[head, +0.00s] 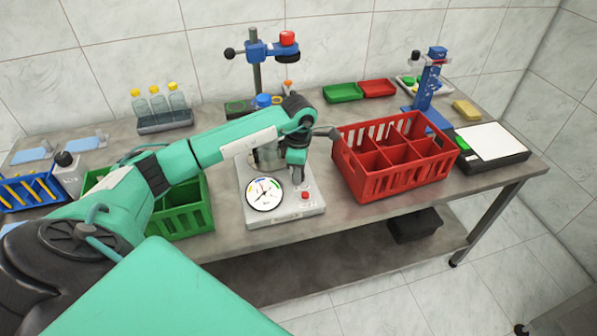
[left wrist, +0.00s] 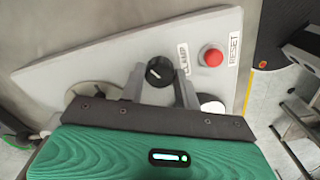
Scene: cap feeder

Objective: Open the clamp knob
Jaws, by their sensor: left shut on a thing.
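The clamp knob (left wrist: 160,71) is a black round knob with a white pointer line on the pale panel, beside a label reading CLAMP. In the left wrist view the pointer is slanted. My left gripper (left wrist: 160,84) has one finger on each side of the knob and is shut on it. In the head view my left gripper (head: 297,173) points down at the right part of the white machine (head: 292,212). It hides the knob there. My right gripper is in neither view.
A red button (left wrist: 211,56) labelled RESET is close to the knob. A round dial gauge (head: 264,194) is on the machine's front. A red divided crate (head: 400,176) stands close on the right, a green crate (head: 184,221) on the left. A blue-headed stand (head: 257,76) rises behind.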

